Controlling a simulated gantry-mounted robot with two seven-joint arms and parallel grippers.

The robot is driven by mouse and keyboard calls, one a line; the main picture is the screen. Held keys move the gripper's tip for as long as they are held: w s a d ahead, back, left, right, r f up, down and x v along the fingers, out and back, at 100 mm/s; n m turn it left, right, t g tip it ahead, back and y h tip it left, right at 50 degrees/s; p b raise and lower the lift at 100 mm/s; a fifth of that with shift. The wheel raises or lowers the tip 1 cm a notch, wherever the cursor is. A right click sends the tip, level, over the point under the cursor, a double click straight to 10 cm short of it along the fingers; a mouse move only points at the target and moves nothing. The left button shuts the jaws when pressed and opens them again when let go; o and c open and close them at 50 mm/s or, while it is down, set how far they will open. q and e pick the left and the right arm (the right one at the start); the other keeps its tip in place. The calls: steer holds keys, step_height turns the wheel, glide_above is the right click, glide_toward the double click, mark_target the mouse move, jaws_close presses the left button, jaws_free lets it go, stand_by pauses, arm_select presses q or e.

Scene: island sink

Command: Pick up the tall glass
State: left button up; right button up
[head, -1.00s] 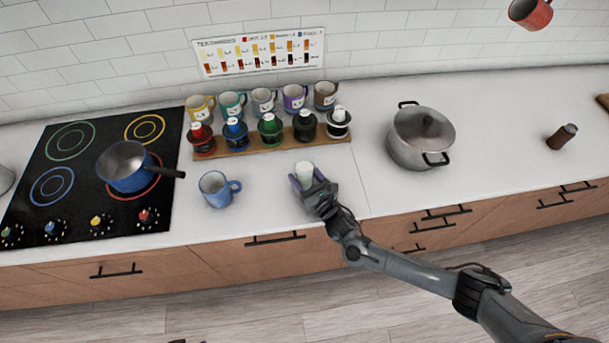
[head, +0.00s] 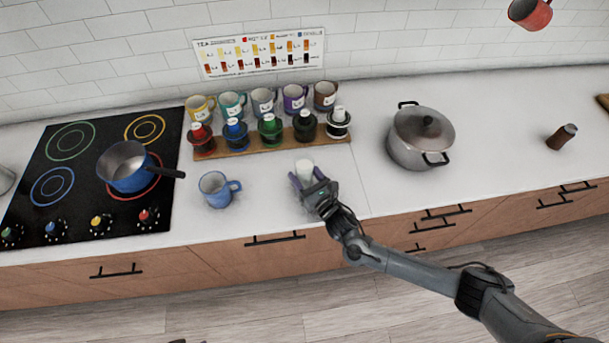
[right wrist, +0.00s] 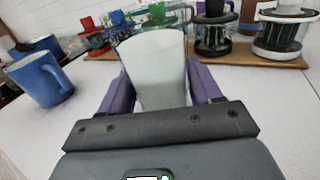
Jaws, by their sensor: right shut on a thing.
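The tall glass (head: 304,169) is a pale, whitish, translucent tumbler near the counter's front, right of the blue mug. In the right wrist view the glass (right wrist: 155,70) stands upright between the two purple fingers. My right gripper (head: 308,180) is shut on the glass, one finger on each side. In the right wrist view the gripper (right wrist: 155,92) hides the glass's lower part, so I cannot tell whether its base touches the counter. My left gripper is not in view.
A blue mug (head: 215,189) stands left of the glass. Behind are several lidded jars on a wooden board (head: 260,142) and a row of mugs. A steel pot (head: 412,150) is to the right; a blue saucepan (head: 128,172) sits on the stove (head: 75,211).

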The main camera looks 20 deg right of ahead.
mark_target(312, 174)
steer(key=shift+r, duration=1.6)
steer(key=shift+w+d+r, duration=0.1)
steer(key=shift+d+r, duration=0.05)
steer(key=shift+d, duration=0.25)
steer(key=w+d+r, duration=0.2)
steer(key=d+r, duration=0.4)
steer(key=d, duration=0.4)
steer(key=shift+w, duration=0.15)
